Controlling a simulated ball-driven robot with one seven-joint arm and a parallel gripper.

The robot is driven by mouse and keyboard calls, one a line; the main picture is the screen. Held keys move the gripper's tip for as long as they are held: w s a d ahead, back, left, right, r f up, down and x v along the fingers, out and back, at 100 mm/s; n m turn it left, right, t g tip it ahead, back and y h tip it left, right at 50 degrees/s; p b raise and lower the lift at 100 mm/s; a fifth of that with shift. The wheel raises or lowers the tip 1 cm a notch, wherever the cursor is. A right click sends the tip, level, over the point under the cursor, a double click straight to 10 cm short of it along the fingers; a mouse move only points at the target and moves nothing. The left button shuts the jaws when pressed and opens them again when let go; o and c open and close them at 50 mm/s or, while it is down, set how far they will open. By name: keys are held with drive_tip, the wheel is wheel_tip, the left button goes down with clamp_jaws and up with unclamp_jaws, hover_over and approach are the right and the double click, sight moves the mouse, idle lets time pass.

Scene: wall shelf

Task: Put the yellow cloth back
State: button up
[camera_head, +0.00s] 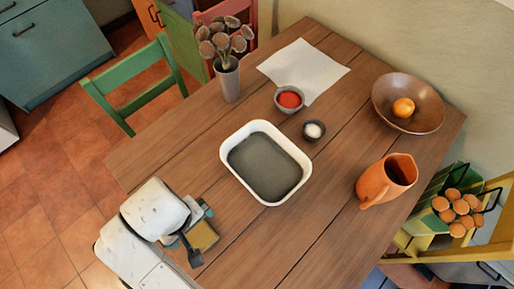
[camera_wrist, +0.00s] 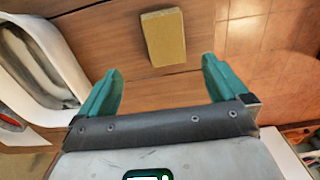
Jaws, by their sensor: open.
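The yellow cloth (camera_head: 203,236) looks like a small flat rectangular yellow-tan pad. It lies on the wooden table near the front left edge, partly hidden by my gripper in the head view. In the wrist view the cloth (camera_wrist: 163,37) shows whole, ahead of the fingertips and roughly centred between them. My gripper (camera_head: 192,228) is over the table edge beside the cloth. In the wrist view its teal fingers (camera_wrist: 162,68) are spread wide with nothing between them. I cannot tell the gap in height to the cloth.
A white tub (camera_head: 226,150) with a dark grey inside stands mid-table. Behind it are a red-filled bowl (camera_head: 289,98), a small dark bowl (camera_head: 314,130), a white sheet (camera_head: 303,68) and a vase (camera_head: 229,82). An orange pitcher (camera_head: 380,182) and brown bowl (camera_head: 425,115) stand right.

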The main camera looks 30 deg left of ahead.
drive_tip(key=w+d+f+m, duration=0.2)
drive_tip(key=w+d+m, duration=0.35)
drive_tip(key=d, duration=0.75)
drive_tip(key=w+d+f+m, duration=0.1)
drive_tip(key=w+d+m, duration=0.1)
drive_tip(key=w+d, duration=0.85)
drive_tip(key=s+d+m, duration=0.4)
drive_tip(key=s+d, duration=0.2)
drive_tip(key=d, duration=0.6)
drive_tip(key=s+d+m+t, duration=0.1)
drive_tip(key=s+d+m, duration=0.3)
drive_tip(key=d, duration=0.8)
drive_tip(key=shift+s+d+r, duration=0.15)
drive_tip(key=shift+s+r, duration=0.15)
drive_tip(key=shift+s, duration=0.6)
drive_tip(key=shift+f+b, duration=0.45)
